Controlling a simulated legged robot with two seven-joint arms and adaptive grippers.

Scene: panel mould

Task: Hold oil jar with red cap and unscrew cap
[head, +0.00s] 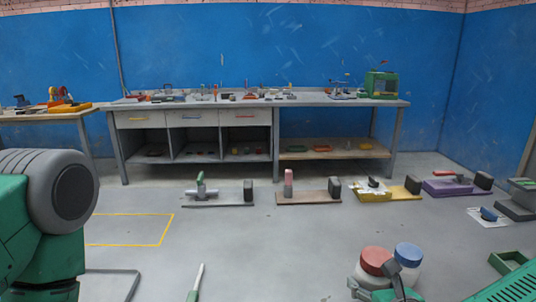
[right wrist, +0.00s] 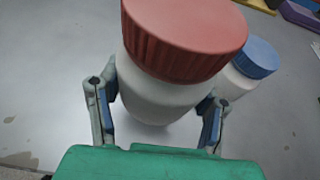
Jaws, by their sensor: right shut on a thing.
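The oil jar with the red cap (head: 377,260) stands at the lower right of the head view. In the right wrist view it is large and close, with a ribbed red cap (right wrist: 185,38) seated on a white body (right wrist: 150,98). My right gripper (right wrist: 160,108) is shut on the white body below the cap, one finger on each side. The jar's lower part is partly hidden in the head view. My left arm enters at the left of the head view; its gripper is out of frame.
A white jar with a blue cap (head: 408,256) stands close beside the red-capped jar. A green tray (head: 508,262) lies to the right. Several mould panels lie on the floor in front of the workbench (head: 290,103). A white-bladed, green-handled tool (head: 196,281) is at bottom centre.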

